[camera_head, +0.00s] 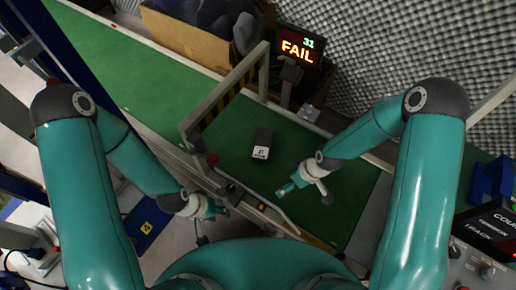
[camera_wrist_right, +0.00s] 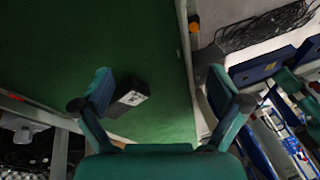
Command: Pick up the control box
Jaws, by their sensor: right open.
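In the right wrist view the control box (camera_wrist_right: 131,88) shows just inside the left finger, apart from the other finger. My right gripper (camera_head: 285,190) is open and empty, to the lower right of the box in the head view; its fingers (camera_wrist_right: 160,88) are spread wide in the wrist view. My left gripper (camera_head: 222,210) is to the lower left, off the belt's near edge; its opening is too small to tell.
The green belt (camera_head: 120,65) runs from upper left to lower right. A lit FAIL display (camera_head: 298,48) and a cardboard box (camera_head: 190,35) stand behind. Green belt around the box is bare.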

